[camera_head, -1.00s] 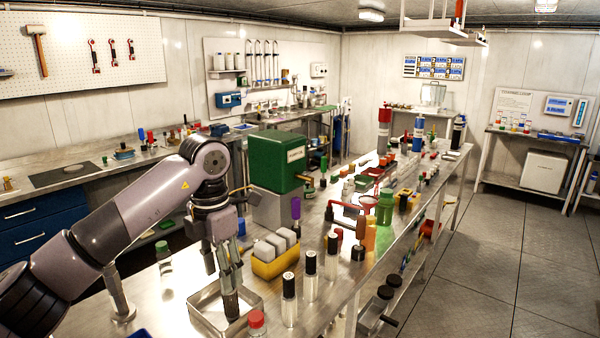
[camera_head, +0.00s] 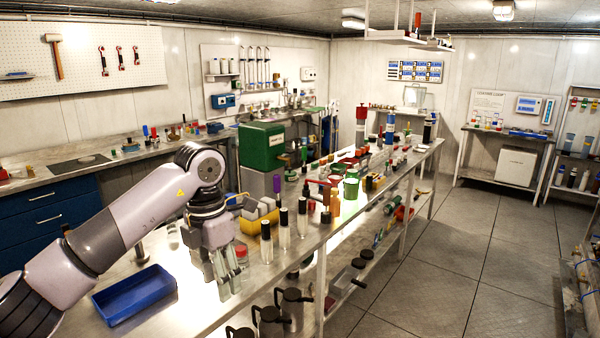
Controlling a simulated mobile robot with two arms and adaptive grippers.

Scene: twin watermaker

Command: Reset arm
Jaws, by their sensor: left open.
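My left arm comes in from the left and its gripper (camera_head: 229,277) points down over the near part of the long metal workbench (camera_head: 185,318). Its fingers are apart and I see nothing held between them. A red-capped jar (camera_head: 242,254) stands just behind the fingers, partly covered by them. I cannot tell whether the fingertips touch the bench. My right gripper is not in view.
A blue tray (camera_head: 134,296) lies on the bench left of the gripper. Black-capped bottles (camera_head: 284,232) stand to the right, with a yellow holder (camera_head: 258,222) and a green box (camera_head: 262,147) behind. The floor (camera_head: 440,270) at right is clear.

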